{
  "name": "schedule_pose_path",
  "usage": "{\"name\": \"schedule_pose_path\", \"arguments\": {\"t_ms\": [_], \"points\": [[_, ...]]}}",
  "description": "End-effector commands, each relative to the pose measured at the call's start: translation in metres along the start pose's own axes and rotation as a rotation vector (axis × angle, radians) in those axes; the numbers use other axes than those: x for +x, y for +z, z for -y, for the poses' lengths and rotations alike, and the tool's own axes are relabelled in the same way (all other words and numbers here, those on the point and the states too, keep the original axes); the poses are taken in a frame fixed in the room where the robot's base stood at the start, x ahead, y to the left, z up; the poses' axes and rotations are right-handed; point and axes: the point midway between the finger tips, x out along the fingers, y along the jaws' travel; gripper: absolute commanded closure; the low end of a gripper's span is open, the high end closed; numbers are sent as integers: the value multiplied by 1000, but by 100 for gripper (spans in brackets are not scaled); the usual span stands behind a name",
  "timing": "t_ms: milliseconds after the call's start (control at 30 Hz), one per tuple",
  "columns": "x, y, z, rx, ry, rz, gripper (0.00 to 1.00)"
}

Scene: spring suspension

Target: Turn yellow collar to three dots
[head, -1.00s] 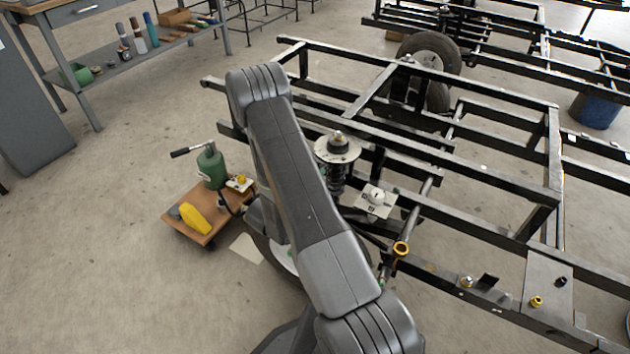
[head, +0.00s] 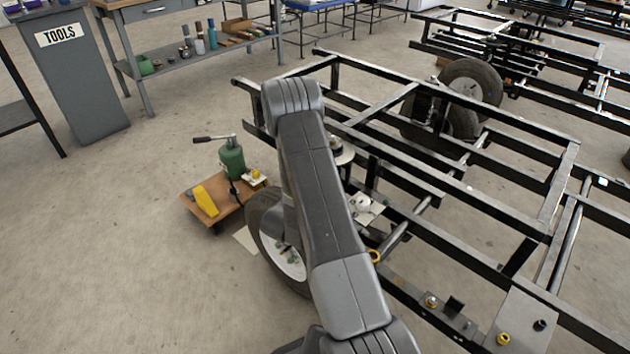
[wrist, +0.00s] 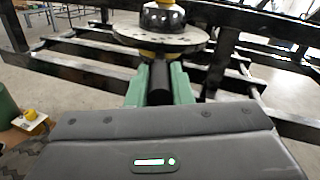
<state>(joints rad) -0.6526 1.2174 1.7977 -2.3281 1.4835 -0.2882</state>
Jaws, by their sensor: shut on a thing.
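In the wrist view, a yellow collar (wrist: 147,54) shows as a thin band just under a grey disc (wrist: 160,38) with small holes. A black dome tops the disc, and a dark cylinder (wrist: 160,80) stands below the collar. In the head view, the disc (head: 343,153) shows partly behind my arm; the collar and my gripper are hidden there.
A black frame (head: 440,155) fills the right side. A wheel (head: 265,235) stands beside my arm. A wooden trolley (head: 228,212) holds a green jack (head: 232,163) and a yellow block (head: 206,201). Another yellow ring (head: 503,339) sits on a front plate. The left floor is clear.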

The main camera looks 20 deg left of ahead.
Motion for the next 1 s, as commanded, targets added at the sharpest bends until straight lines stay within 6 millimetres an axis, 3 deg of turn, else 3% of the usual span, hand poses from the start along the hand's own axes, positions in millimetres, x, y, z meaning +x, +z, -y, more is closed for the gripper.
{"name": "schedule_pose_path", "arguments": {"t_ms": [300, 333, 433, 767, 1000], "points": [[0, 0, 0, -1, 1, -1, 100], [0, 0, 0, -1, 1, -1, 76], [0, 0, 0, -1, 1, -1, 59], [-3, 0, 0, -1, 1, 0, 59], [-39, 1, -1, -3, 6, -2, 59]]}}
